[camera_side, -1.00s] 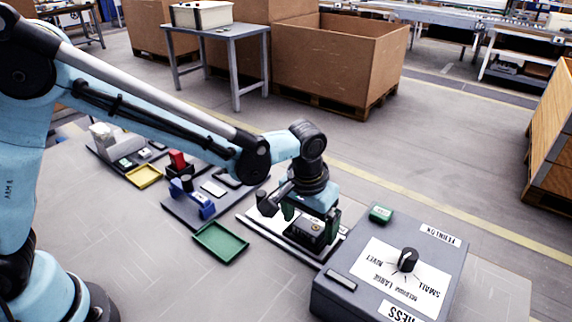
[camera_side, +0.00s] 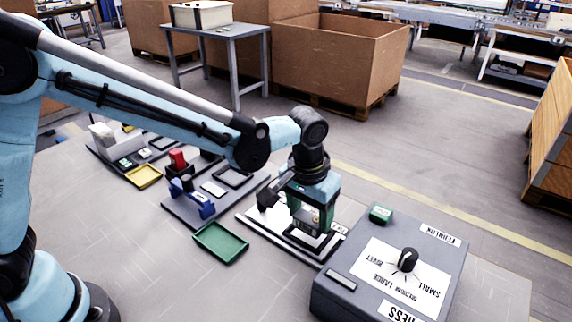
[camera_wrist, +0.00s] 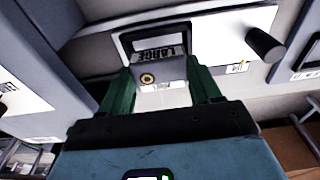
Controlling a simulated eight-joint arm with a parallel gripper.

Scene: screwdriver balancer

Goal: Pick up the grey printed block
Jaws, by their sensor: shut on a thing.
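The grey printed block (camera_wrist: 168,70), with a gold ring on its face, sits between the green fingers of my gripper (camera_wrist: 163,78) in the wrist view. My gripper also shows in the side view (camera_side: 311,214), shut on the block (camera_side: 307,220) and holding it above the white-topped plate (camera_side: 259,223). The fingers partly hide the block there.
A grey box with a black knob (camera_side: 408,260) and a green button (camera_side: 381,214) stands close at the right. A green tray (camera_side: 220,243) lies at the left front. Further left are a plate with a blue holder (camera_side: 206,206) and a yellow tray (camera_side: 144,176).

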